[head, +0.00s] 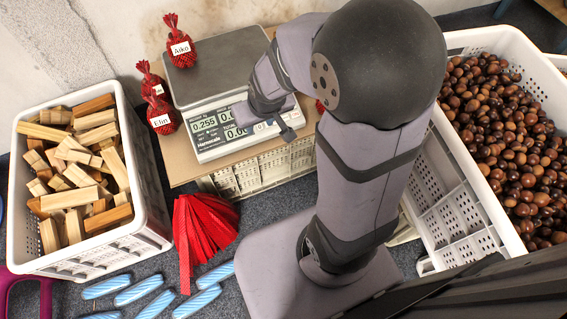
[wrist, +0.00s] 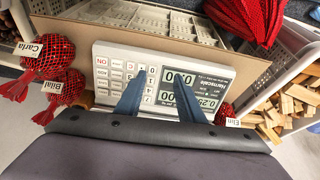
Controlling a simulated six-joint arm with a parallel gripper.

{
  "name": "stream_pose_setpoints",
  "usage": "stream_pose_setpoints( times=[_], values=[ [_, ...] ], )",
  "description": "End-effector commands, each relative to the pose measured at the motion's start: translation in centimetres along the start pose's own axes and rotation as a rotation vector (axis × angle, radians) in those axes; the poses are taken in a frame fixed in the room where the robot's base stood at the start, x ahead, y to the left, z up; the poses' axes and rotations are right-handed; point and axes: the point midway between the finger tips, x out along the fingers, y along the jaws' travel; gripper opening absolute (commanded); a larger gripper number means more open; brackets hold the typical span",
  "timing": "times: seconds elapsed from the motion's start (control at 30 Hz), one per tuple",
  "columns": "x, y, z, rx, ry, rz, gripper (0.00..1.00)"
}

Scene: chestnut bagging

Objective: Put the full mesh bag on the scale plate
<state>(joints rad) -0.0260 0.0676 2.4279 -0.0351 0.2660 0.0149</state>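A full red mesh bag labelled Aiko (head: 179,47) appears to stand on the back left corner of the grey scale plate (head: 225,62) in the head view. The scale's display (head: 214,121) shows 0.255 in one window. My gripper (wrist: 158,88) is open and empty, its two blue fingers apart above the scale's keypad and display (wrist: 178,95) in the wrist view. The plate is hidden there behind my gripper body. A full bag labelled Elin (head: 162,117) stands left of the scale, with another bag (head: 150,82) behind it.
Bags labelled Carla (wrist: 50,60) and Bilal (wrist: 65,88) show in the wrist view. Empty red mesh bags (head: 205,230) hang at the table front. A crate of wood (head: 150,225) stands left, a crate of chestnuts (head: 485,235) right.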

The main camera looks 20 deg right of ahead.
Motion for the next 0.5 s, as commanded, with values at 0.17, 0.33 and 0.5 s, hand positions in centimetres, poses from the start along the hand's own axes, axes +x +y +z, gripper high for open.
stream_pose_setpoints(
  times=[0.17, 0.33, 0.5],
  values=[
    [-3.1, 0.2, 7.8, 0.031, -0.228, -0.002, 0.35],
    [-4.9, 0.1, 11.8, 0.044, -0.348, -0.008, 0.35],
    [-5.5, 0.1, 12.9, 0.047, -0.382, -0.010, 0.35]
  ],
)
